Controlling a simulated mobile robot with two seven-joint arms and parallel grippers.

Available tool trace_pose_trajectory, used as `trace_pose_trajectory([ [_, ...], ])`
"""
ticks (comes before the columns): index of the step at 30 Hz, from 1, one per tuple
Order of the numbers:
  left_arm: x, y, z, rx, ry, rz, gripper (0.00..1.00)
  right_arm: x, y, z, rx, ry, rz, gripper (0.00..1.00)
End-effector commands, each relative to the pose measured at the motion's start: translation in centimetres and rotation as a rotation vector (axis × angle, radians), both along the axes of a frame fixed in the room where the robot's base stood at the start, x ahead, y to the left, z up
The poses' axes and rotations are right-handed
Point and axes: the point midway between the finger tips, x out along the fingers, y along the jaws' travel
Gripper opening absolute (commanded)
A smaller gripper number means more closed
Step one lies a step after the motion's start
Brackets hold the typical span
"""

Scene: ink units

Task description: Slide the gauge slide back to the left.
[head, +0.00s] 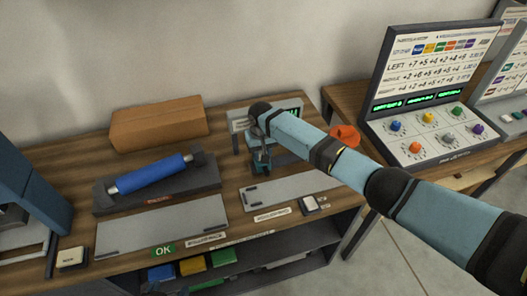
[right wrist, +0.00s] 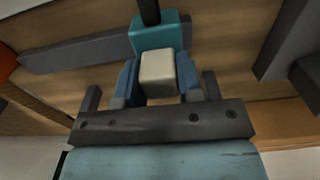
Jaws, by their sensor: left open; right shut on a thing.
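The gauge slide shows in the right wrist view as a teal block (right wrist: 160,32) with a cream knob (right wrist: 160,70), beside a long grey bar (right wrist: 85,48). My right gripper (right wrist: 159,82) has its blue fingers shut on the cream knob. In the head view my right arm reaches in from the right, and its gripper (head: 261,163) is down at the gauge at the back of the bench; the arm hides much of the gauge and slide.
A blue roller (head: 150,174) lies in a dark cradle, with a cardboard box (head: 158,123) behind. Grey mats (head: 160,228) lie in front. An orange object (head: 345,135) sits right of the gauge. A knob console (head: 425,132) stands further right. Coloured bins (head: 193,265) sit on the shelf below.

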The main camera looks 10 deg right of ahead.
Motion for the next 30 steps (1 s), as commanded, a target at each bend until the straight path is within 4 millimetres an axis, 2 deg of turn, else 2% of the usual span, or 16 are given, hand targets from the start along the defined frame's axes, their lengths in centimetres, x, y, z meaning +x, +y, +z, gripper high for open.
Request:
trace_pose_trajectory([
  [1, 0.0, 0.0, 0.0, 0.000, 0.000, 0.000, 0.72, 0.0, 0.5, 0.1, 0.008, -0.004, 0.002, 0.00],
  [2, 0.0, 0.0, 0.0, 0.000, -0.001, 0.000, 0.72, 0.0, 0.5, 0.1, 0.008, -0.004, 0.002, 0.36],
  [3, 0.0, 0.0, 0.1, 0.000, -0.001, 0.000, 0.72, 0.0, 0.5, 0.1, 0.008, -0.005, 0.002, 0.45],
  [20, 0.0, 0.0, 0.2, -0.002, -0.003, 0.000, 0.72, 0.0, 0.3, 0.2, 0.005, -0.002, 0.002, 0.45],
  [26, 0.0, 0.0, 0.0, -0.002, -0.003, 0.001, 0.72, 0.1, 0.2, 2.5, 0.006, -0.005, 0.003, 0.45],
  [30, 0.0, 0.0, -0.2, -0.002, -0.003, 0.000, 0.72, 0.1, 0.3, 5.6, 0.007, -0.007, 0.002, 0.45],
])
